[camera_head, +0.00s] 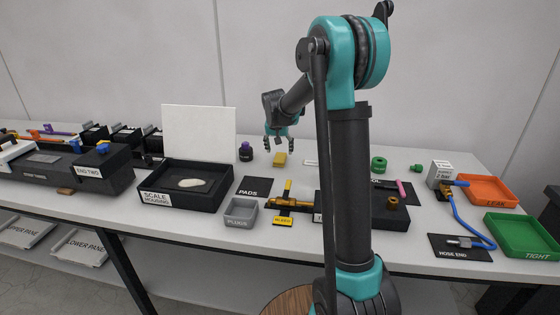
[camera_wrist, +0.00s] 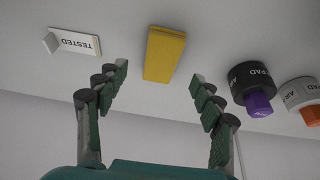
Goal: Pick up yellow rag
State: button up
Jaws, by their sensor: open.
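The yellow rag (camera_head: 280,159) looks like a small folded yellow block on the white table, toward the back and just below my gripper in the head view. In the wrist view the yellow rag (camera_wrist: 164,54) shows whole, beyond and between the fingertips. My gripper (camera_head: 280,147) is open and empty, pointing down above the back of the table. In the wrist view my gripper (camera_wrist: 160,80) has its fingers spread to either side of the rag, apparently not touching it.
A dark purple-topped container (camera_head: 246,151) stands left of the rag; it also shows in the wrist view (camera_wrist: 252,88) beside a white, orange-ended one (camera_wrist: 302,98). A TESTED sign (camera_wrist: 75,42) is on the other side. A white board (camera_head: 198,133) and scale housing (camera_head: 183,205) stand left.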

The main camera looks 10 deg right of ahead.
aim_at(280, 156)
jog(key=x, duration=0.4)
jog(key=shift+w, duration=0.45)
jog(key=shift+d+f, duration=0.1)
jog(key=shift+f, duration=0.15)
jog(key=shift+f, duration=0.25)
jog(key=shift+c, duration=0.6)
jog(key=c, duration=0.9)
